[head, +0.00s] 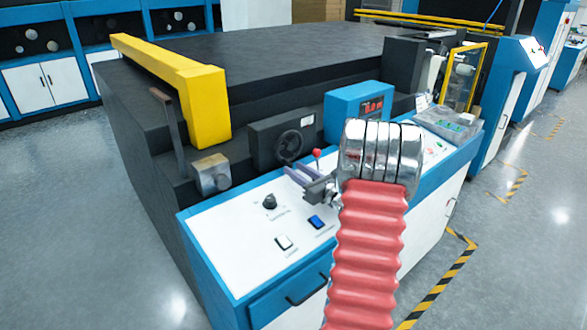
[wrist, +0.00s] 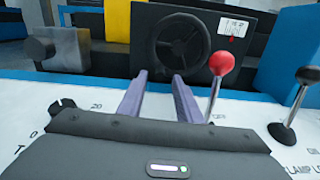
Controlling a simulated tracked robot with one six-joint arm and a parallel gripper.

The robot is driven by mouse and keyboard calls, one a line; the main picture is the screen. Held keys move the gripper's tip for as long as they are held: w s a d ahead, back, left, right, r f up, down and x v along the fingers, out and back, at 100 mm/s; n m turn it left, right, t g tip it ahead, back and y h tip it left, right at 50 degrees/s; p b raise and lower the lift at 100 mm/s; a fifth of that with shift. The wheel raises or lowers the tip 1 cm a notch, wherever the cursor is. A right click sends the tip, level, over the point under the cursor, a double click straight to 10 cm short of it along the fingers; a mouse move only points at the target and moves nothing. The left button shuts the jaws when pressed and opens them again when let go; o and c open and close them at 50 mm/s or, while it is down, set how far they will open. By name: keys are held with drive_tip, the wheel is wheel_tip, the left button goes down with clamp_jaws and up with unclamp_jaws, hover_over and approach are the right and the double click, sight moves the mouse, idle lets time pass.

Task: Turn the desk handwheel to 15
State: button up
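The desk handwheel (head: 290,147) is a black spoked wheel on the front of a dark box on the desk. It fills the upper middle of the wrist view (wrist: 178,42), facing me. A small white scale plate (wrist: 236,28) sits to its upper right; its marks are too small to read. My gripper (head: 294,172) points at the wheel from the front, and its two grey-purple fingers also show in the wrist view (wrist: 159,75). The fingers are apart with nothing between them. Their tips appear just short of the wheel's lower rim, not touching it.
A red-knobbed lever (wrist: 221,64) stands close right of my fingers. A black-knobbed lever (wrist: 308,76) is farther right. A rotary knob (head: 269,201) and two rocker switches are on the white desk top. A metal block (head: 210,174) and a blue display box (head: 357,110) flank the wheel.

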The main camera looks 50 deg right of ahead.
drive_tip(key=shift+w+d, duration=0.15)
drive_tip(key=shift+w, duration=1)
drive_tip(key=shift+c, duration=0.4)
clamp_jaws()
drive_tip(key=shift+d, duration=0.2)
drive_tip(key=shift+a, duration=0.15)
